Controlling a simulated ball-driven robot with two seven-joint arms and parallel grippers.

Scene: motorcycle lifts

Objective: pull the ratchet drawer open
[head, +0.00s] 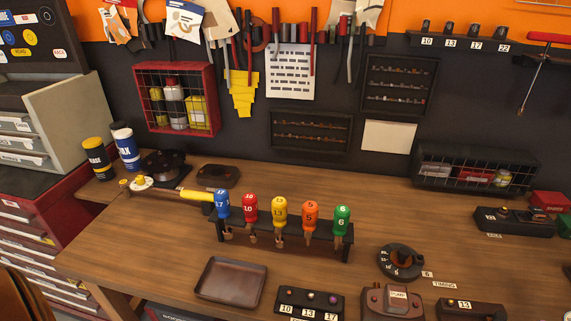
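The drawer labels are too small to read, so I cannot tell which one is the ratchet drawer. The drawers in view look closed, but the left ones are cut off by the picture edge. Neither of my grippers shows in the head view.
A wooden bench (170,260) fills the middle and right. It carries a rack (290,238) of coloured, numbered handles, an empty brown tray (231,281) and a round dial (401,261). Two bottles stand near the cabinet, one yellow and black (97,158), one blue and white (126,148).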

